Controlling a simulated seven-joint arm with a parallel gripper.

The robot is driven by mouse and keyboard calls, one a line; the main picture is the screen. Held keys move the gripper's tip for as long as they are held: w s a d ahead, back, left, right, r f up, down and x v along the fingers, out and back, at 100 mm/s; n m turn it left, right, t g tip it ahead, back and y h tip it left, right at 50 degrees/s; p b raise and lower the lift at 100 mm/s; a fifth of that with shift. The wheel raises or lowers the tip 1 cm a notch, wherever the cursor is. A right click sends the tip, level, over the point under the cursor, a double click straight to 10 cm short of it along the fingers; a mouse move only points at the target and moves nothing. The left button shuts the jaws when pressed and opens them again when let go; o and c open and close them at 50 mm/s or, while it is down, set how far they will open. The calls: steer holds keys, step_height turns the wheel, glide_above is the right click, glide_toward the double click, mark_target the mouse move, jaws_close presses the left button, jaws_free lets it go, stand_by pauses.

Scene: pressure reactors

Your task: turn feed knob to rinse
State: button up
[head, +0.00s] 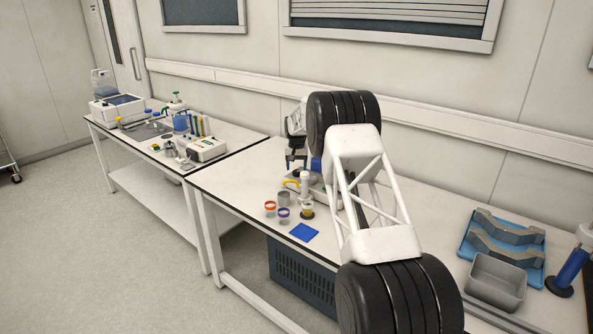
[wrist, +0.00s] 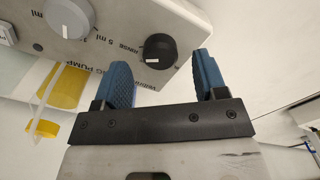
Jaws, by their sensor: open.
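In the wrist view a white pump panel (wrist: 190,22) fills the top, with its print turned around. A pale grey knob (wrist: 68,17) with a white mark sits at upper left. A black knob (wrist: 159,48) with a small white mark sits to its right. The labels "5 ml" and "RINSE" (wrist: 126,47) lie between the knobs. I cannot tell which knob is the feed knob. My gripper (wrist: 163,68) is open, with blue pads. The black knob shows in the gap between the fingers, beyond them; nothing is held. In the head view my arm hides most of the pump.
In the head view, red- and purple-rimmed jars (head: 270,209) and a blue pad (head: 304,232) lie at the bench front. A blue tray (head: 537,277) and a grey bin (head: 496,280) stand at right. In the wrist view a yellow-banded cylinder (wrist: 64,86) is left of the gripper.

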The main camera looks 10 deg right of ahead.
mark_target(296, 171)
steer(key=shift+r, duration=2.85)
